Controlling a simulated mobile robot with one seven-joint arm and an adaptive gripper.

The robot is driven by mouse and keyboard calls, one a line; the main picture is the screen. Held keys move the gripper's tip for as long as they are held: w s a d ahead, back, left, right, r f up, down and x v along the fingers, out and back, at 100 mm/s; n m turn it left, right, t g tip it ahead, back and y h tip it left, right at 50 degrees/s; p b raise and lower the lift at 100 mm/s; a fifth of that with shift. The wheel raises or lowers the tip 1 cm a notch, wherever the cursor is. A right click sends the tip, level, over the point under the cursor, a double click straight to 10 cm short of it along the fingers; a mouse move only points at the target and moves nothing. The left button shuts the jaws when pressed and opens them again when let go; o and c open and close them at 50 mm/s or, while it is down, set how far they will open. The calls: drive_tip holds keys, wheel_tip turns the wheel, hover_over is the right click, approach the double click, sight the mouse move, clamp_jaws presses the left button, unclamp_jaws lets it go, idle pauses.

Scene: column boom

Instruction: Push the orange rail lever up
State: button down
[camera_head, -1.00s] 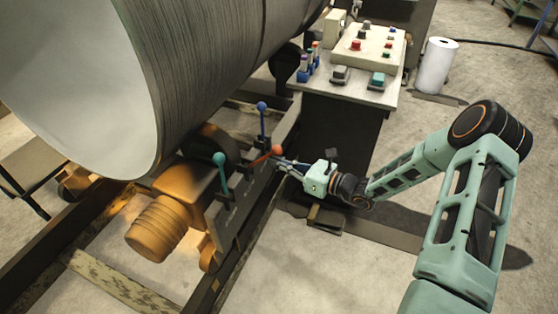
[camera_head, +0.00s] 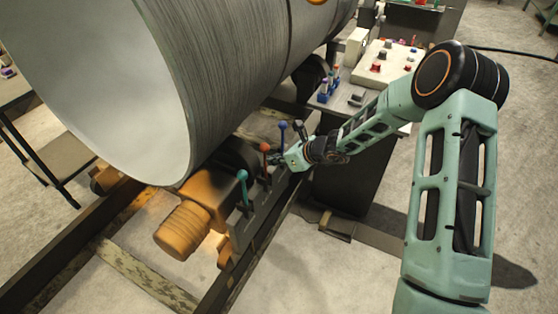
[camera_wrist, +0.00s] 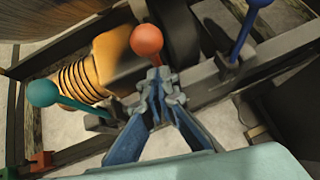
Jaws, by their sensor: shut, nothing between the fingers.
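The orange rail lever (camera_head: 265,158) stands about upright, between the teal lever (camera_head: 243,188) and the blue lever (camera_head: 282,134) on the rail's side plate. Its round orange knob (camera_wrist: 147,40) shows in the wrist view just beyond my fingertips. My gripper (camera_head: 277,161) is shut and empty, close against the right side of the orange lever's stem. In the wrist view the blue fingers (camera_wrist: 162,78) cover the stem, so I cannot tell whether they touch it.
The big steel cylinder (camera_head: 240,70) hangs over the rail from the left. An orange motor (camera_head: 185,228) is at the near end of the levers. A control desk (camera_head: 375,75) stands behind my arm. Bare floor (camera_head: 340,275) lies at the front right.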

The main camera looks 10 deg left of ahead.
drive_tip(key=shift+w+a+r, duration=0.1)
drive_tip(key=shift+a+r, duration=0.05)
drive_tip(key=shift+a, duration=0.2)
drive_tip(key=shift+a+r, duration=0.15)
drive_tip(key=shift+a, duration=0.05)
